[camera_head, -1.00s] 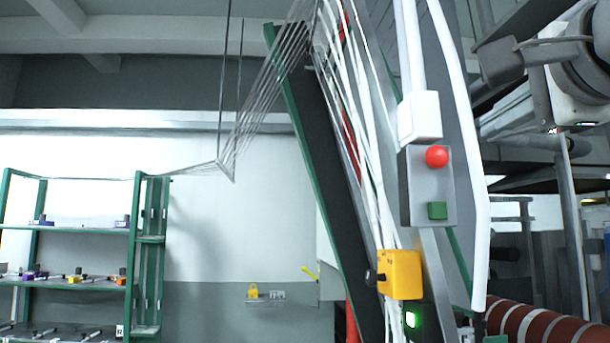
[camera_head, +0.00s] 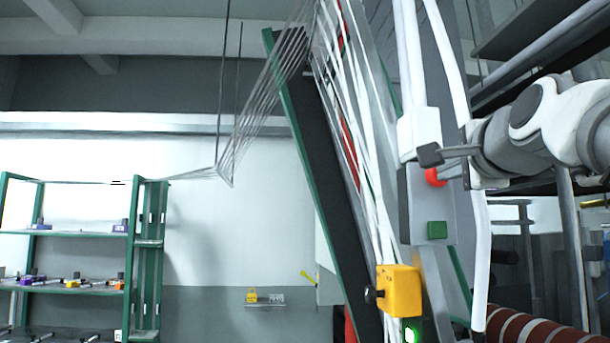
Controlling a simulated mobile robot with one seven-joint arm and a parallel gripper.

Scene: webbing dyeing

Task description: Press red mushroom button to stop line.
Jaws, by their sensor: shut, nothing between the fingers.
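The red mushroom button (camera_head: 435,178) sits on the upper part of a grey control box (camera_head: 418,208) in the head view. A green square button (camera_head: 437,230) is below it on the same box. My gripper (camera_head: 434,156) is shut and empty, reaching in from the right. Its fingers are in front of the box and cover the upper part of the red button. I cannot tell whether the fingers touch the button or hang just in front of it.
A yellow box (camera_head: 400,290) with a dark knob is below the control box, above a lit green switch (camera_head: 411,334). White webbing strands (camera_head: 370,170) run down a slanted frame on the left. A green rack (camera_head: 140,255) stands far left. A red-and-white roll (camera_head: 530,330) is lower right.

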